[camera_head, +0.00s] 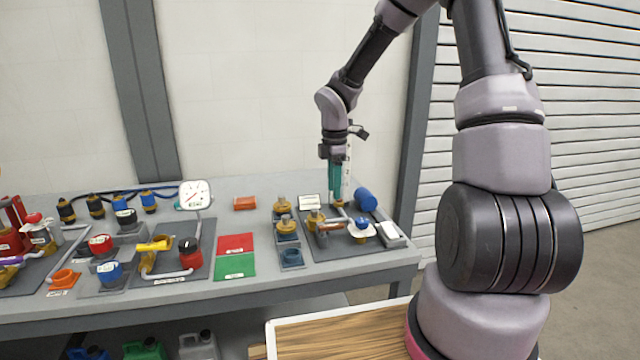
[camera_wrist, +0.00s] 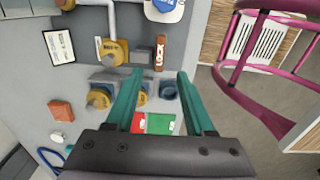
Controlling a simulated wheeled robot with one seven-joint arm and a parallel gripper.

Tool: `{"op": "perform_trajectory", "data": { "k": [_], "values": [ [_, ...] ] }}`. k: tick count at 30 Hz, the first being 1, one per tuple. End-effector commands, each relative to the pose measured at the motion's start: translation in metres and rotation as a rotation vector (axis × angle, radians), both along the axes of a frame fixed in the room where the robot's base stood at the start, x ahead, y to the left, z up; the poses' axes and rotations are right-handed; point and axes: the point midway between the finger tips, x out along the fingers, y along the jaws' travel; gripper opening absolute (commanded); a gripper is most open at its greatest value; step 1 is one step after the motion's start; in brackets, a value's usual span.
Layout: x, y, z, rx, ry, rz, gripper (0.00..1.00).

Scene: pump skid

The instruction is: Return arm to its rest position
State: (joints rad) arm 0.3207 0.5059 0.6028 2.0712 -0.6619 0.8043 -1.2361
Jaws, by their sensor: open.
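My gripper (camera_head: 336,186) hangs from my arm, pointing down over the right end of the grey workbench (camera_head: 350,276). In the wrist view its two teal fingers (camera_wrist: 160,90) are spread apart with nothing held between them. Below and around it are brass-coloured fittings (camera_head: 316,219), a brown bar marked LOCK (camera_wrist: 161,52) and a blue-and-white part (camera_head: 361,230). In the head view the fingertips overlap the fittings, so I cannot tell the exact gap. My arm is bent, reaching from its base at the right across to the bench.
A blue cylinder (camera_head: 366,199) stands close right of the gripper. Red (camera_head: 236,243) and green (camera_head: 235,267) mats lie left of it. A wood-topped tray (camera_head: 340,338) is in front. The space above the bench is mostly clear.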

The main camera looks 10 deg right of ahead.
Motion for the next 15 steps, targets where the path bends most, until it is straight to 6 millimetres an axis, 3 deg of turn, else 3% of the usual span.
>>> {"op": "perform_trajectory", "data": {
  "k": [4, 8, 15],
  "values": [
    [-0.009, -0.009, 0.028, -0.029, -0.037, -0.126, 0.54],
    [-0.028, -0.021, 0.073, -0.051, -0.102, -0.359, 0.54],
    [-0.078, -0.038, 0.153, 0.014, -0.238, -0.845, 0.54]
  ]
}}
